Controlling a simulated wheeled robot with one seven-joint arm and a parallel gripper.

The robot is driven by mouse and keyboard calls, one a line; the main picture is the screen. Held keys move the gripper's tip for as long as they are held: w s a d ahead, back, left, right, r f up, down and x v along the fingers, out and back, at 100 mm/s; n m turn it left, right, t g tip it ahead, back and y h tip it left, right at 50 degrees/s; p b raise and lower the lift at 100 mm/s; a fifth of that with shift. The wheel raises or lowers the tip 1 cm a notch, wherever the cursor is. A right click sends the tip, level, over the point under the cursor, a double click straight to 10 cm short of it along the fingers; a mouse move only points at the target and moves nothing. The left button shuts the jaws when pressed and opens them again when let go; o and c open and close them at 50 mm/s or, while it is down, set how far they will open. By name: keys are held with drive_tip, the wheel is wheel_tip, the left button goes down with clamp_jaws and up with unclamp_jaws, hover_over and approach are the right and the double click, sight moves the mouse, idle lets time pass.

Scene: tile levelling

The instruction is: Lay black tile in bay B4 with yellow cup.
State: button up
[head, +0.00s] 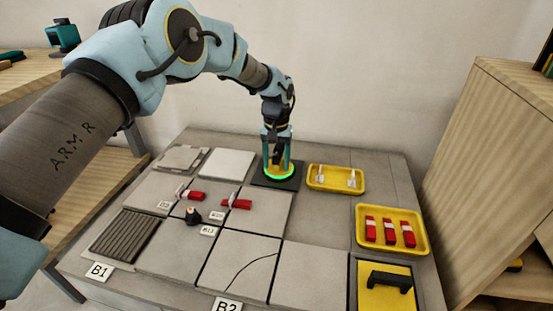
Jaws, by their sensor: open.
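A black tile (293,184) lies at the back of the work table, right of a pale tile. The yellow cup (279,169) stands on it, with a glowing green ring around its base. My gripper (279,160) points down over the cup, with its teal fingers at either side of it. The jaws are open; whether a finger touches the cup I cannot tell. Labels B1 (99,271) and B2 (227,304) show at the front. I can read no B4 label, so I cannot tell which bay it is.
Light grey tiles fill much of the table; one is cracked (238,268), one ribbed (125,236). Red wedges (237,203) with white clips and a small dark object (193,216) stand at the joints. Yellow trays hold white clips (335,187) and red wedges (391,247). A black-handled yellow tool (376,301) lies front right.

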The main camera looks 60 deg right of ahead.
clamp_jaws()
idle(0.4)
idle(0.9)
idle(0.4)
idle(0.4)
unclamp_jaws()
